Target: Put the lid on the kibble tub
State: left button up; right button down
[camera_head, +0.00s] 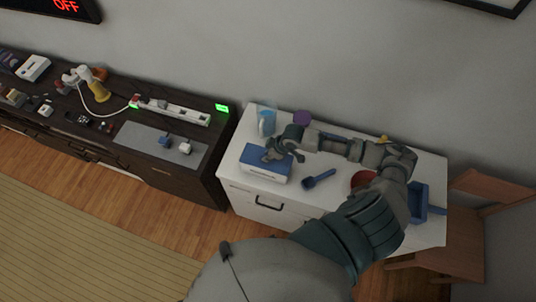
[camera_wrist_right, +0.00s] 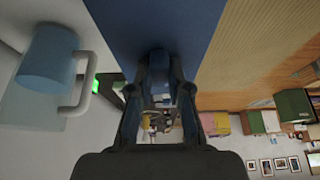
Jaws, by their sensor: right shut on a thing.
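The kibble tub (camera_head: 264,177) is a white box near the left end of the white cabinet top. The blue lid (camera_head: 256,155) lies over the tub's opening; from here I cannot tell whether it is fully seated. My right gripper (camera_head: 274,155) is above the lid, shut on its blue handle. In the right wrist view the lid (camera_wrist_right: 205,30) fills the upper middle, and its handle (camera_wrist_right: 158,72) sits between the fingers of my right gripper (camera_wrist_right: 160,85). The gripper hides part of the lid's top. My left gripper is out of view.
A light blue pitcher (camera_head: 267,122) stands behind the tub, close to the gripper. A purple item (camera_head: 301,117), a blue scoop (camera_head: 319,179), a red bowl (camera_head: 362,179) and a blue tray (camera_head: 418,198) share the cabinet top (camera_head: 325,200). A wooden chair (camera_head: 465,230) stands right.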

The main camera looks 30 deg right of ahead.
jog(key=c, duration=0.5)
grip_release()
jog(key=shift+c, duration=0.2)
jog(key=shift+r, duration=0.1)
notch_tip(320, 180, up, 2)
jog(key=p, duration=0.3)
jog(key=shift+r, duration=2.45)
jog(key=shift+c, duration=0.3)
